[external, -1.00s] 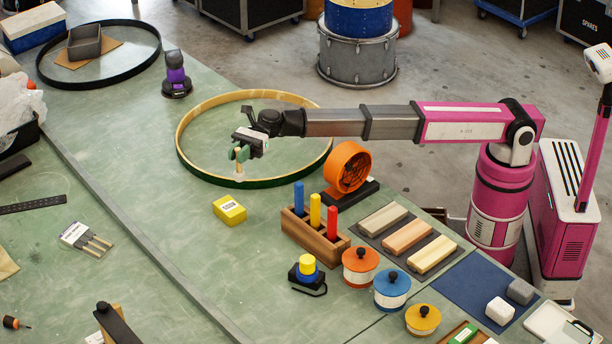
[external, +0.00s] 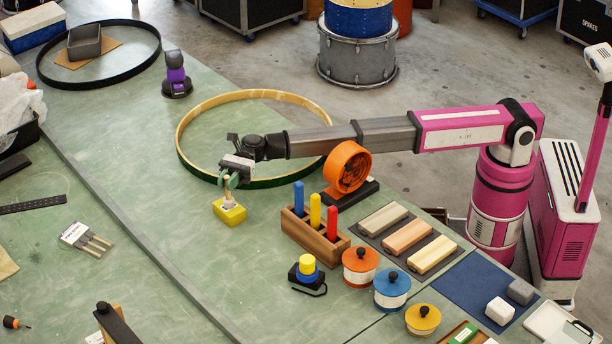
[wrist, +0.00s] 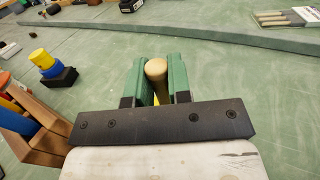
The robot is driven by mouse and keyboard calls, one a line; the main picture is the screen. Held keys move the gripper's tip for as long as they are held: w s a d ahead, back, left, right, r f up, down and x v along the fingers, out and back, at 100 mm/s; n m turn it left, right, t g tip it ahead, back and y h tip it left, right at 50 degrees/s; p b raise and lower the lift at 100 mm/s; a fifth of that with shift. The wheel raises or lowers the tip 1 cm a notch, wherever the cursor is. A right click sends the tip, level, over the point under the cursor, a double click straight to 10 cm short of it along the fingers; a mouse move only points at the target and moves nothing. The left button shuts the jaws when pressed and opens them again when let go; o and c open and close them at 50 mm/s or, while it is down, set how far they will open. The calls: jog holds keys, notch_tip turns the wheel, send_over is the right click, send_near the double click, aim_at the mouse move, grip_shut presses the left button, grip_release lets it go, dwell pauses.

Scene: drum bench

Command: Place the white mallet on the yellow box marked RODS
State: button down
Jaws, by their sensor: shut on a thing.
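My gripper (external: 228,182) has green fingers and is shut on the mallet's pale wooden handle. The handle's rounded end shows between the green pads in the wrist view (wrist: 156,69). The white mallet (external: 229,203) hangs upright, head down, at the top of the yellow box (external: 234,217). I cannot tell whether the head touches the box or is just above it. The head hides most of the box's label. In the wrist view a sliver of yellow shows beside the handle, and the head is hidden.
A large wooden hoop (external: 181,128) lies just behind my gripper. A wooden block with coloured pegs (external: 312,235) stands to the right, near an orange fan-like ring (external: 347,168). The green bench is clear left of and in front of the box.

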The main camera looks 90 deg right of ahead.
jog(key=c, duration=1.1)
grip_release()
jog(key=shift+f, duration=0.15)
jog(key=shift+o, duration=0.2)
jog(key=shift+r, duration=0.2)
jog(key=v, duration=1.2)
